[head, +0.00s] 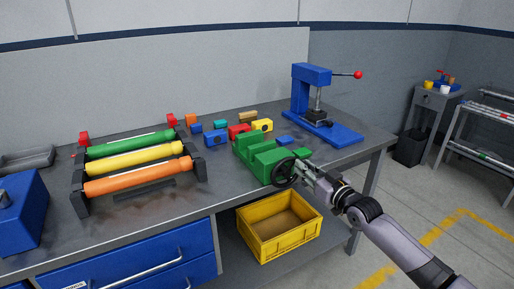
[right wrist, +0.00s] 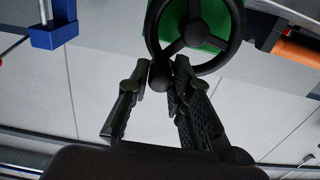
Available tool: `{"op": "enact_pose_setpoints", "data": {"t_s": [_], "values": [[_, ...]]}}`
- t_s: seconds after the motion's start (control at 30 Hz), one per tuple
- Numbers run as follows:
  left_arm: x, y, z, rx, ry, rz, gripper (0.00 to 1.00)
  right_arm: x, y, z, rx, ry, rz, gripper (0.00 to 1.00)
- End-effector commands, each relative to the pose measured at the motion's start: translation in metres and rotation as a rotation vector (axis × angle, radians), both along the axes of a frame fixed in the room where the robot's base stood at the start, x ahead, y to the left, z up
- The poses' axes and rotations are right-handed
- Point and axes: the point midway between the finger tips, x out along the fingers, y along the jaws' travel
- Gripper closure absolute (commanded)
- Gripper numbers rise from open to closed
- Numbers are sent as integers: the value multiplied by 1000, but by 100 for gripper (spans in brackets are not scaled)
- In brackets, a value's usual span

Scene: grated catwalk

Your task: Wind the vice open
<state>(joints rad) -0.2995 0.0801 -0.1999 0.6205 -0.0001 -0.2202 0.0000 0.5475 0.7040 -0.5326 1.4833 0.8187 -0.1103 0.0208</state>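The green vice (head: 262,154) sits on the grey workbench near its front edge. Its black handwheel (head: 283,173) faces the front of the bench. In the right wrist view the handwheel (right wrist: 194,38) fills the upper middle, with spokes and a round black knob (right wrist: 159,75) on its rim. My right gripper (head: 303,172) is at the right side of the wheel. In the right wrist view its two fingers (right wrist: 161,72) are closed in on either side of the knob. The exact contact is dark and hard to see. My left gripper is not in view.
A blue arbor press (head: 312,80) with a red-knobbed lever stands behind the vice to the right. Coloured blocks (head: 217,138) lie behind it. A rack with coloured rollers (head: 135,160) stands to the left. A yellow crate (head: 262,240) sits on the shelf below.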

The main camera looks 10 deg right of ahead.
Motion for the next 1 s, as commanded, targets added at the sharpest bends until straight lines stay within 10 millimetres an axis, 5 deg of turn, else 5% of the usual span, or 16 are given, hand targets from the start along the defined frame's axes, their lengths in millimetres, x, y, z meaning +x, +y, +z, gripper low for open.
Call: {"op": "enact_pose_setpoints", "data": {"t_s": [0.3,0.6,1.0], "values": [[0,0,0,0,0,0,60,0,0,0,0,0,0,60],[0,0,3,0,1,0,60,-2,-1,0,-1,2,0,60],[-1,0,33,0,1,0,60,-39,-14,2,-1,4,0,60]]}}
